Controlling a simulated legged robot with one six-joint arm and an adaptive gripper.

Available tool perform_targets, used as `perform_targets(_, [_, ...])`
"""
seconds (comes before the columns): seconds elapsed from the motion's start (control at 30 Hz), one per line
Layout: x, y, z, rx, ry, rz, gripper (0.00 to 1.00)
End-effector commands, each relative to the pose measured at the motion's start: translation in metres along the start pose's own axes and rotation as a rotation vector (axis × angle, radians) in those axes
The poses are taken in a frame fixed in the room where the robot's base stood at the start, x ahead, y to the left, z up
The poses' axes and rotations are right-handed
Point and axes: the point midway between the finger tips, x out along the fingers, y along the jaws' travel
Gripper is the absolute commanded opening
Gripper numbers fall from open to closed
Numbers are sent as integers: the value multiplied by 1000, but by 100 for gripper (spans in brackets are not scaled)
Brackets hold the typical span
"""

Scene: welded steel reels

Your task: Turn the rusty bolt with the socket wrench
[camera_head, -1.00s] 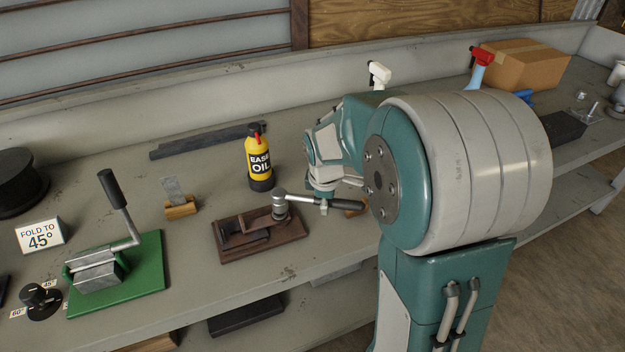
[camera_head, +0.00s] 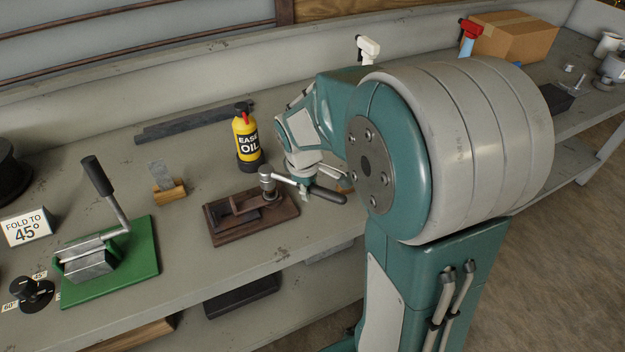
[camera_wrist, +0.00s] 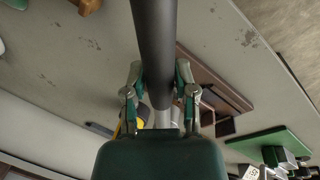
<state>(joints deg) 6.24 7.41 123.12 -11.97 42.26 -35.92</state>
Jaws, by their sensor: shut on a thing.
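The socket wrench (camera_head: 328,194) has a dark handle and a steel head. Its socket (camera_head: 267,181) stands upright over the right part of a rusty brown fixture (camera_head: 222,237) on the bench. The bolt is hidden under the socket. My gripper (camera_head: 304,187) is shut on the wrench, and the handle points right and a little toward the bench's front edge. In the wrist view, my gripper's fingers (camera_wrist: 160,100) close on both sides of the wrench (camera_wrist: 155,45), with the brown fixture (camera_wrist: 238,98) behind.
A yellow oil bottle (camera_head: 247,140) stands just behind the fixture. A green-based bending tool (camera_head: 145,278) and a small wooden block with a metal plate (camera_head: 166,188) are to the left. Dark bars (camera_head: 190,125) lie at the back. The bench's front edge is close.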

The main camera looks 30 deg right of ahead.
Motion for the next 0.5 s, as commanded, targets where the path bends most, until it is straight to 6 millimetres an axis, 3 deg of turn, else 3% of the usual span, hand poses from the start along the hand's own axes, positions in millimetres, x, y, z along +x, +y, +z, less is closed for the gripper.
perform_targets(0.5, [-9,-46,-11,415,-82,1,0])
